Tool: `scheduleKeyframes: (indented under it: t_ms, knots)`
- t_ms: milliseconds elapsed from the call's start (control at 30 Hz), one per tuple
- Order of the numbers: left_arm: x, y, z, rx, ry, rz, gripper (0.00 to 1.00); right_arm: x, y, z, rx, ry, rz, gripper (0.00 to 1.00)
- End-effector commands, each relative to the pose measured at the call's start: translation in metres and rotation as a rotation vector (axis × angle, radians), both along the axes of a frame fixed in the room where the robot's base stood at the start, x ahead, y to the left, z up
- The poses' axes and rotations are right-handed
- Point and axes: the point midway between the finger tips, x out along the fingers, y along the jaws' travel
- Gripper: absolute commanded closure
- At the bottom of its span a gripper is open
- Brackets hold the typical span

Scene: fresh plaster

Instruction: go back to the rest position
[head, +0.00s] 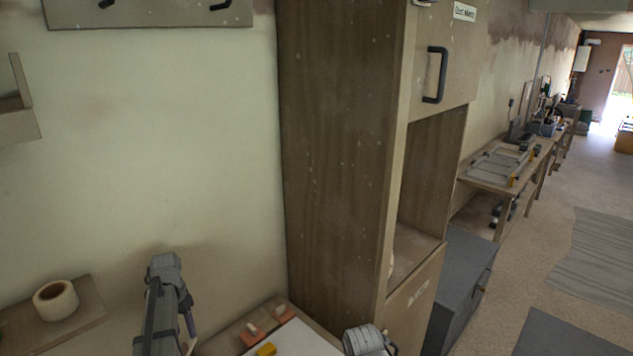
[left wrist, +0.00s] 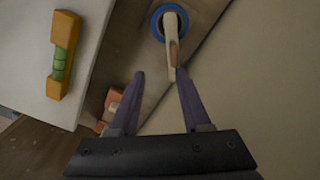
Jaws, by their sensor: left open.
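My left gripper (head: 188,318) is low in the head view, beside my grey arm links and in front of the pale wall. In the left wrist view its two dark fingers (left wrist: 160,76) stand apart with nothing held between them. Just beyond the fingertips is a pale stick-like piece (left wrist: 172,48) with a blue ring (left wrist: 157,20) around its far end. Whether a fingertip touches it, I cannot tell. My right gripper is not seen.
A yellow level (left wrist: 63,55) with a green vial lies on a white surface (left wrist: 95,62). Orange blocks (head: 251,334) lie near the cabinet. A tape roll (head: 55,300) sits on a board at left. A tall wooden cabinet (head: 335,150) stands centre; open floor (head: 530,245) lies right.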

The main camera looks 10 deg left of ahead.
Motion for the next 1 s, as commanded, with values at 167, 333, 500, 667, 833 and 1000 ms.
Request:
scheduleKeyframes:
  t_ms: [167, 333, 500, 667, 833, 1000]
  knots:
    - [-0.016, -0.116, -0.016, 0.016, 0.017, -0.076, 0.53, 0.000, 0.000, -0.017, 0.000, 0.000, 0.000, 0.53]
    - [-0.051, -0.221, -0.029, 0.038, 0.031, -0.143, 0.53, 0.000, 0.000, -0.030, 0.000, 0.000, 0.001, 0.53]
    - [-0.100, -0.302, -0.041, 0.065, 0.037, -0.205, 0.53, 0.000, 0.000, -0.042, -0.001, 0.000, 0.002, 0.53]
    - [-0.140, -0.349, -0.048, 0.086, 0.036, -0.247, 0.53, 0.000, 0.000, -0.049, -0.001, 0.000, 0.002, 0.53]
    - [-0.163, -0.371, -0.051, 0.099, 0.036, -0.268, 0.53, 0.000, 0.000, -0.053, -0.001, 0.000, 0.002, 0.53]
    - [-0.168, -0.377, -0.051, 0.102, 0.035, -0.271, 0.53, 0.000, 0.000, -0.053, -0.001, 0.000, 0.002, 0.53]
